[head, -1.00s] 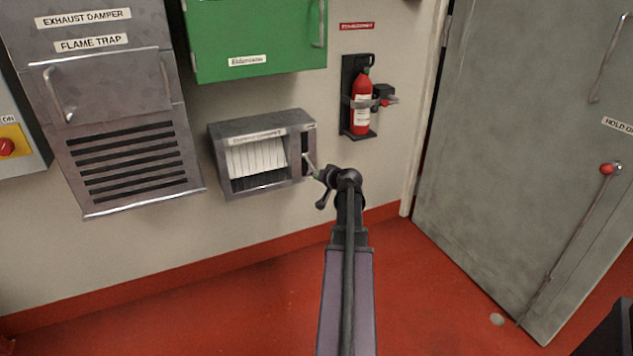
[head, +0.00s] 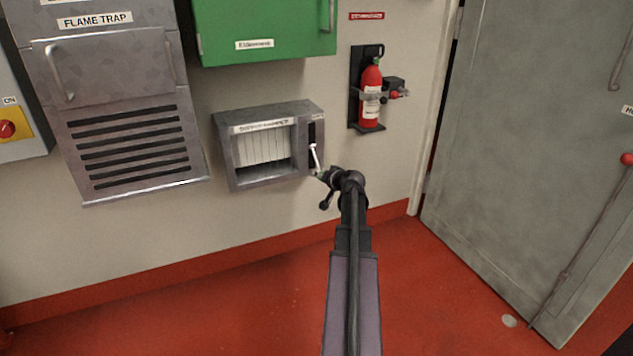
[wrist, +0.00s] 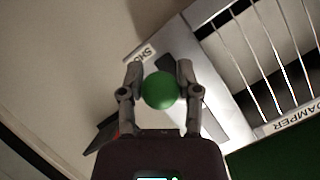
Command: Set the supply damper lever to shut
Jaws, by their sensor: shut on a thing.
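The supply damper (head: 268,181) is a grey metal box on the wall with pale louvre slats (head: 265,147) in its opening. Its lever (head: 315,158) is a light rod at the right side, slanting down and out from a dark slot. The lever's green ball knob (wrist: 160,90) sits between my gripper's fingertips in the wrist view. My gripper (head: 323,175) is shut on the knob. The gripper hides part of the slot there.
A green cabinet (head: 265,25) hangs above the damper box. A red fire extinguisher (head: 370,95) is mounted to its upper right. The flame trap housing (head: 130,120) is on the left, and a grey door (head: 530,150) on the right. The red floor below is clear.

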